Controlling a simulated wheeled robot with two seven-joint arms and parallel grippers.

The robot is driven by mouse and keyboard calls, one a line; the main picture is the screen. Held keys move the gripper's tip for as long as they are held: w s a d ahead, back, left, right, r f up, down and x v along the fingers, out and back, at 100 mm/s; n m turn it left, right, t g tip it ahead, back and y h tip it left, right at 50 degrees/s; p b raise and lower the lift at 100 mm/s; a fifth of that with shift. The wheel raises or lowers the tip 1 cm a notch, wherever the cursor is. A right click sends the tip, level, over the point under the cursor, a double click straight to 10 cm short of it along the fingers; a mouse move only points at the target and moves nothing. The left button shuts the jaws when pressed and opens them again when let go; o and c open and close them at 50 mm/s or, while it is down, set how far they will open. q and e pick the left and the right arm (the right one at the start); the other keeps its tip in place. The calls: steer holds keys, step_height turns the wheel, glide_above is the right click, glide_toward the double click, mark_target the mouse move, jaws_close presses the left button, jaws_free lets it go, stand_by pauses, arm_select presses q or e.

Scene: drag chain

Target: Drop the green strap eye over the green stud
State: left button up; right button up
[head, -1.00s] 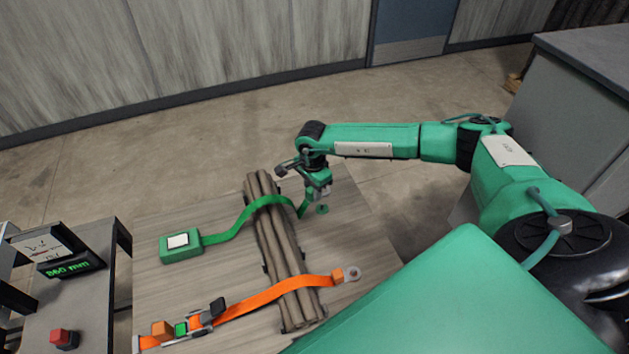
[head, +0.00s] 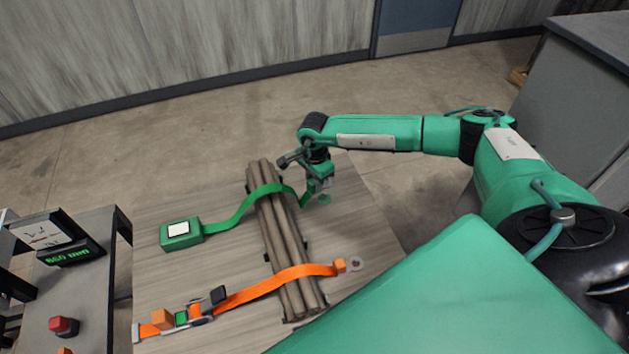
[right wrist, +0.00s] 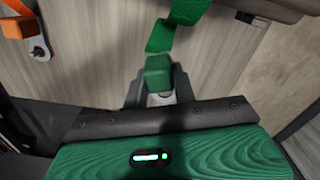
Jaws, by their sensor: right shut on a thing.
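The green strap (head: 237,216) runs from a green box (head: 181,235) over a bundle of brown logs to my right gripper (head: 320,184). The right wrist view shows the gripper shut on the strap's green end block (right wrist: 158,74), with a pale metal part (right wrist: 161,98) just below it. The strap eye is largely hidden by the block and jaws. A green round spot, seemingly the green stud's place (head: 324,199), lies just below the gripper tips in the head view. I cannot tell whether the eye touches the stud. My left gripper is not in view.
An orange strap (head: 265,289) crosses the log bundle (head: 283,241) nearer me; its orange end block (head: 339,265) lies by a round metal plate (head: 356,264). A side stand with a display (head: 70,254) and red button (head: 64,326) is at left. The board's far right is bare.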

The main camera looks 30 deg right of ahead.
steer(key=shift+f+b, duration=2.95)
steer(key=shift+f, duration=0.55)
steer(key=o, duration=1.1)
steer(key=shift+c, duration=0.2)
step_height(320, 180, up, 14)
steer(key=p, duration=0.7)
steer(key=shift+f, duration=0.1)
